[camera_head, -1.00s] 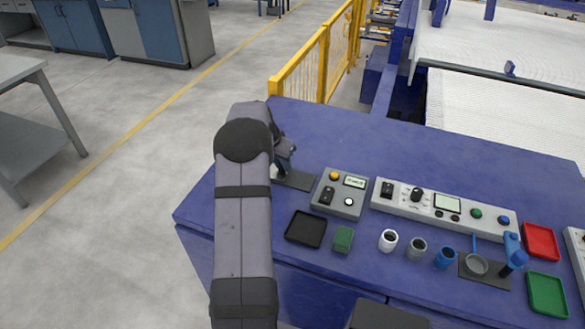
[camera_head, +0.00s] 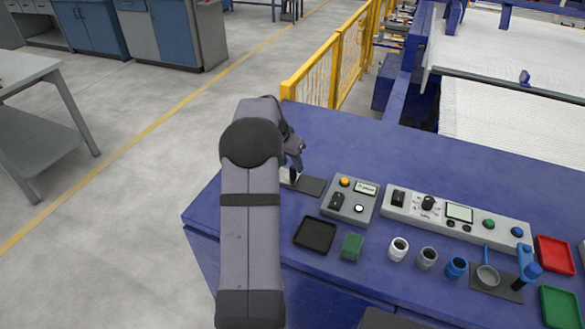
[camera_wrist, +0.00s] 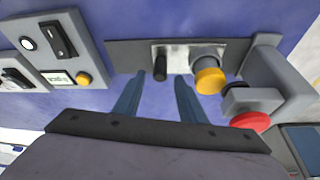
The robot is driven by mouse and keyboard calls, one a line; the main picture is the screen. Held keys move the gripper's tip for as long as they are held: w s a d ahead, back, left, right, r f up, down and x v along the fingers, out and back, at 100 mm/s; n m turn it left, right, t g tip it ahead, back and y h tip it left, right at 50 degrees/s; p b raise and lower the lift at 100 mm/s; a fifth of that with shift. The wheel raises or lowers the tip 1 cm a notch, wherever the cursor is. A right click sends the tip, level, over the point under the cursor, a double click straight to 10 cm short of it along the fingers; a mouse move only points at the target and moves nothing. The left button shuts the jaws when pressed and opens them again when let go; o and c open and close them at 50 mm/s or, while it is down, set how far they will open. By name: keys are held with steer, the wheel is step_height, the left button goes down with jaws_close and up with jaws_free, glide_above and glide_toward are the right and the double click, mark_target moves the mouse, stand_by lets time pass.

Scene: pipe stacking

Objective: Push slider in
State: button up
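In the wrist view, a dark plate (camera_wrist: 130,53) carries a shiny metal part with a short black knob (camera_wrist: 160,64), which looks like the slider. A yellow-ended cylinder (camera_wrist: 210,80) sits to its right. My gripper (camera_wrist: 160,80) has its two blue-grey fingers apart, with nothing held. The knob appears between the fingertips in the picture; I cannot tell if they touch it. In the head view, my gripper (camera_head: 292,168) is over the left end of the dark plate (camera_head: 311,186), and my arm hides much of this area.
A grey bracket (camera_wrist: 280,80) with a red button (camera_wrist: 250,122) stands close right of the fingers in the wrist view. A grey control box (camera_head: 350,201) is right of the plate. A black tray (camera_head: 315,235) and several cups lie nearer. The blue table's back is clear.

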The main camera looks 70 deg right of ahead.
steer(key=shift+b+v, duration=0.3)
steer(key=shift+v, duration=1.6)
steer(key=s+r+m+y+p, duration=0.1)
steer(key=s+r+m+p, duration=0.1)
steer(key=s+p, duration=0.45)
steer(key=w+n+t, duration=0.1)
steer(key=n, duration=0.2)
steer(key=w+f+n+t+b, duration=0.1)
steer(key=w+n, duration=0.1)
steer(key=n, duration=0.2)
steer(key=w+f+n+t, duration=0.1)
steer(key=n, duration=0.3)
steer(key=shift+w+d+b, duration=0.15)
steer(key=shift+d+b, duration=0.1)
steer(key=shift+b, duration=0.15)
